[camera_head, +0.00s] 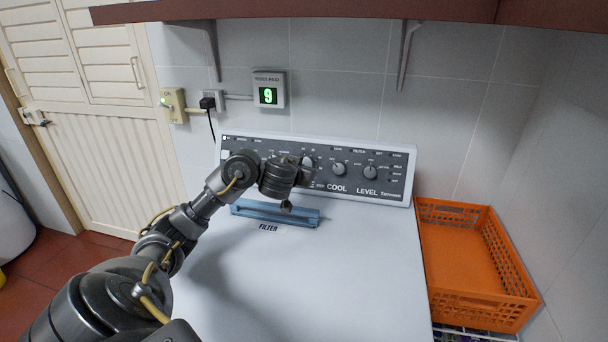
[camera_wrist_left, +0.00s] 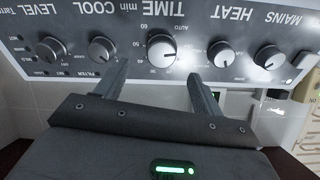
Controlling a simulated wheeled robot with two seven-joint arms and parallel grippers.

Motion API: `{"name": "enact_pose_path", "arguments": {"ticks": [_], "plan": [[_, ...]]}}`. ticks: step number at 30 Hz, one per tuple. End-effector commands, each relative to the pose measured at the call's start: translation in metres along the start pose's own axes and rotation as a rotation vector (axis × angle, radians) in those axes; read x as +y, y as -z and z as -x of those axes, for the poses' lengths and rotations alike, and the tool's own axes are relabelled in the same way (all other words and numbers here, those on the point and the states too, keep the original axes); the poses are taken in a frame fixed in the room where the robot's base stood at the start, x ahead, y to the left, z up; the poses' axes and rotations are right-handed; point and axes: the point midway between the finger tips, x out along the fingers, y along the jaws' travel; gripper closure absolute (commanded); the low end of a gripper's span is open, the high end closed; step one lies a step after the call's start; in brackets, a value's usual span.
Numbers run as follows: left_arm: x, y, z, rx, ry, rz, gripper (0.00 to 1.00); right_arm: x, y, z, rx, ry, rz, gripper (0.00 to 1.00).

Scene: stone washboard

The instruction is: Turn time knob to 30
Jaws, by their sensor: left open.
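The time knob (camera_wrist_left: 161,48) is a round silver dial in the middle of the dark control panel, with the word TIME and a minute scale beside it. The wrist view shows the panel upside down. In the head view the time knob (camera_head: 308,161) is partly hidden by my left gripper (camera_head: 298,174). My left gripper (camera_wrist_left: 157,70) is open, one finger on each side of the time knob, with visible gaps. Whether the fingertips reach the knob's depth is unclear. The knob's exact setting is too small to read. My right gripper is not in view.
Neighbouring knobs are heat (camera_wrist_left: 221,53), mains (camera_wrist_left: 268,57), cool (camera_head: 338,168) and level (camera_head: 370,172). A blue filter strip (camera_head: 250,210) lies below the panel on the white top (camera_head: 360,270). An orange crate (camera_head: 460,255) stands right. A wall display (camera_head: 268,95) reads 9.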

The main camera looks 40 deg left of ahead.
Motion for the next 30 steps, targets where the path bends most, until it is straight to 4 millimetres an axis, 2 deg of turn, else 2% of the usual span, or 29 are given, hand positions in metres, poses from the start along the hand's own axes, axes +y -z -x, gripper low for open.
{"name": "enact_pose_path", "arguments": {"ticks": [1,7,11,15,19,24,30], "plan": [[0.000,-0.007,-0.011,0.002,0.004,0.002,0.32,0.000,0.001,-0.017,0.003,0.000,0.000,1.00],[-0.002,-0.005,-0.043,0.001,0.006,0.003,0.32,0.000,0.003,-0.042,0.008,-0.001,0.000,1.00],[-0.002,-0.003,-0.057,0.000,0.004,0.002,0.32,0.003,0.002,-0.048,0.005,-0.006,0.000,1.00],[-0.003,-0.001,-0.065,0.000,0.004,0.001,0.32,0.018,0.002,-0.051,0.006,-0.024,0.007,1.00],[-0.003,0.000,-0.067,0.001,0.003,0.002,0.32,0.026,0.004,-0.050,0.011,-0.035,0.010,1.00],[-0.003,0.000,-0.067,0.001,0.004,0.001,0.32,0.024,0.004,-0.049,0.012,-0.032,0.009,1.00],[-0.003,0.000,-0.067,0.000,0.004,0.001,0.57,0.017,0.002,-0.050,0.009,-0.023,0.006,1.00]]}}
